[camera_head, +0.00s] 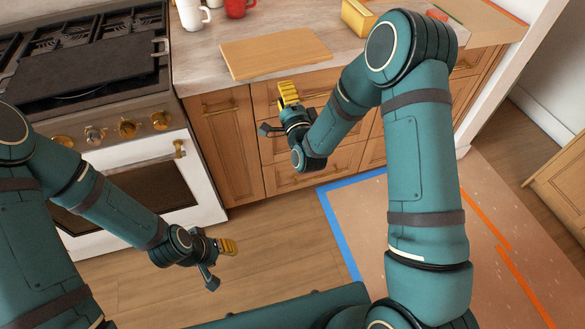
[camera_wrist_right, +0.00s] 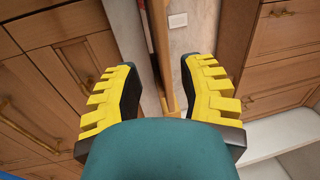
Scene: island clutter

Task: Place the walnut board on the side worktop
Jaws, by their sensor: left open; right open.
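A flat, light-brown wooden board (camera_head: 275,52), the only one I see that could be the walnut board, lies on the pale stone worktop (camera_head: 205,72). Its front edge is near the worktop's front edge. My right gripper (camera_head: 288,92) is open and empty, just in front of that edge, with its yellow fingers toward it. In the right wrist view, a thin brown strip (camera_wrist_right: 160,45), which looks like the board edge-on, shows between the open fingers (camera_wrist_right: 158,95), apart from them. My left gripper (camera_head: 228,247) is open and empty, low over the floor in front of the stove.
A white mug (camera_head: 192,14) and a red mug (camera_head: 237,8) stand behind the board. A yellow container (camera_head: 358,17) stands to its right, partly behind my right arm. A stove (camera_head: 90,70) with a dark flat plate is at left. Wooden drawers (camera_head: 225,140) are below the worktop.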

